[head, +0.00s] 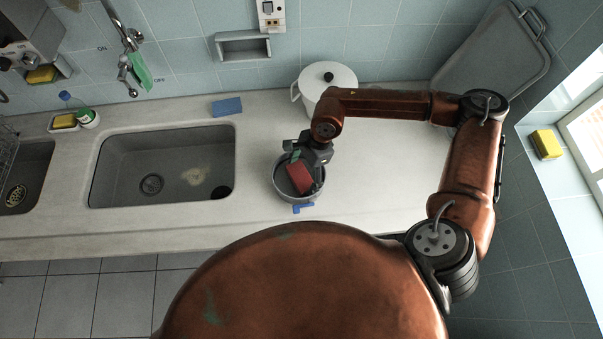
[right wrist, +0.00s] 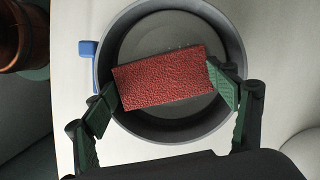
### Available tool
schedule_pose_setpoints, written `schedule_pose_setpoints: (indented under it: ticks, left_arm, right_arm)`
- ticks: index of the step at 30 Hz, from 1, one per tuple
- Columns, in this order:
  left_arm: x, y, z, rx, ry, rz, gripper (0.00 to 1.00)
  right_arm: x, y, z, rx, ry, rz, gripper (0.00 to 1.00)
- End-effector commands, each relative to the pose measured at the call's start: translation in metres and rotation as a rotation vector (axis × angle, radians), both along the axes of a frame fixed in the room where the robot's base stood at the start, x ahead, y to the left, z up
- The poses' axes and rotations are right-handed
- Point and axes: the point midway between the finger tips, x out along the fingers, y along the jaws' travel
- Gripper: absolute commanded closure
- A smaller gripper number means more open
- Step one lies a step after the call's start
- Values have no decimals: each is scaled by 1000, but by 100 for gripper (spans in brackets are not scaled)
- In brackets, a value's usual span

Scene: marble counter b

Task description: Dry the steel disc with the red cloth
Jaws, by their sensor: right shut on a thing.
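The red cloth (right wrist: 160,80) shows as a textured red block in the right wrist view and in the head view (head: 300,180). My right gripper (right wrist: 162,83) is shut on it, with one green finger at each end; the gripper also shows in the head view (head: 303,163). The cloth is over or inside a round grey pan (right wrist: 238,60) with a blue handle; I cannot tell whether it touches the bottom. The pan's round grey bottom (right wrist: 150,40) shows behind the cloth; I cannot make out a separate steel disc. My left gripper is not in view.
A white lidded pot (head: 342,78) stands behind my right forearm. A sink (head: 130,165) lies to the left of the pan. A blue sponge (head: 227,106) lies behind the sink. The counter right of the pan (head: 375,180) is clear.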

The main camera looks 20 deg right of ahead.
Motion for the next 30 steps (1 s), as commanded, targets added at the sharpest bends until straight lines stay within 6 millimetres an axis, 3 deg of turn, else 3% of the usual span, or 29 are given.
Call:
schedule_pose_setpoints:
  ticks: [12, 30]
  left_arm:
    - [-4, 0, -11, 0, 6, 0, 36]
    - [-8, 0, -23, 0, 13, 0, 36]
  right_arm:
    - [11, 31, -2, 1, -2, 1, 49]
    - [35, 22, -4, -1, -3, -2, 49]
